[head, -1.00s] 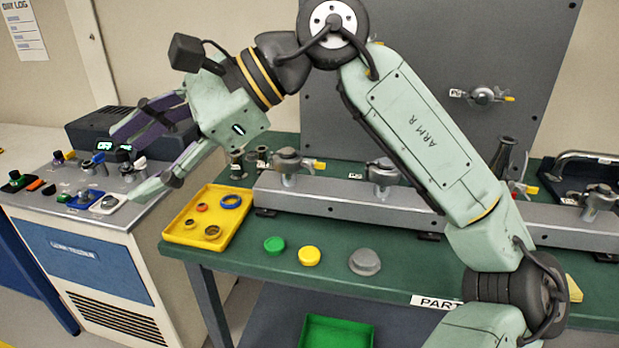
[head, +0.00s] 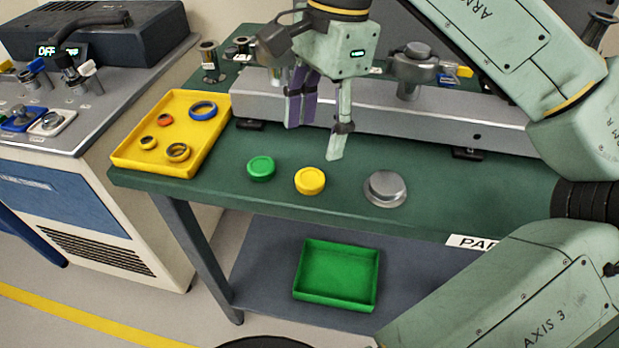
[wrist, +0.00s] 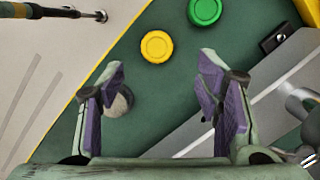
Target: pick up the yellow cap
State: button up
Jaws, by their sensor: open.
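The yellow cap (head: 310,180) lies flat on the green tabletop (head: 450,195), between a green cap (head: 261,168) and a grey cap (head: 385,188). My gripper (head: 318,138) is open and empty, pointing down above the table, behind and above the yellow cap in the head view. In the wrist view the yellow cap (wrist: 157,46) lies beyond the open fingertips (wrist: 155,75), with the green cap (wrist: 205,11) to its upper right. The grey cap (wrist: 120,101) is partly hidden by the left finger there.
A yellow tray (head: 215,140) with several rings stands at the table's left end. A grey rail (head: 400,120) with clamps runs behind the caps. A green bin (head: 338,273) sits on the lower shelf. A control console (head: 70,140) stands left of the table.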

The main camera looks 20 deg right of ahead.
aim_at(309, 177)
jog(key=shift+s+a+f+p, duration=0.1)
jog(key=shift+a+f+p, duration=0.15)
jog(key=shift+f, duration=0.95)
jog(key=shift+s+a+f+p, duration=0.1)
jog(key=shift+f+p, duration=0.1)
jog(key=shift+f, duration=0.95)
jog(key=shift+s+a+f+p, duration=0.1)
jog(key=shift+a+f+p, duration=0.15)
jog(key=shift+f, duration=0.95)
jog(key=shift+c, duration=0.4)
jog(key=c, duration=0.8)
jog(key=shift+o, duration=0.2)
jog(key=shift+r, duration=0.15)
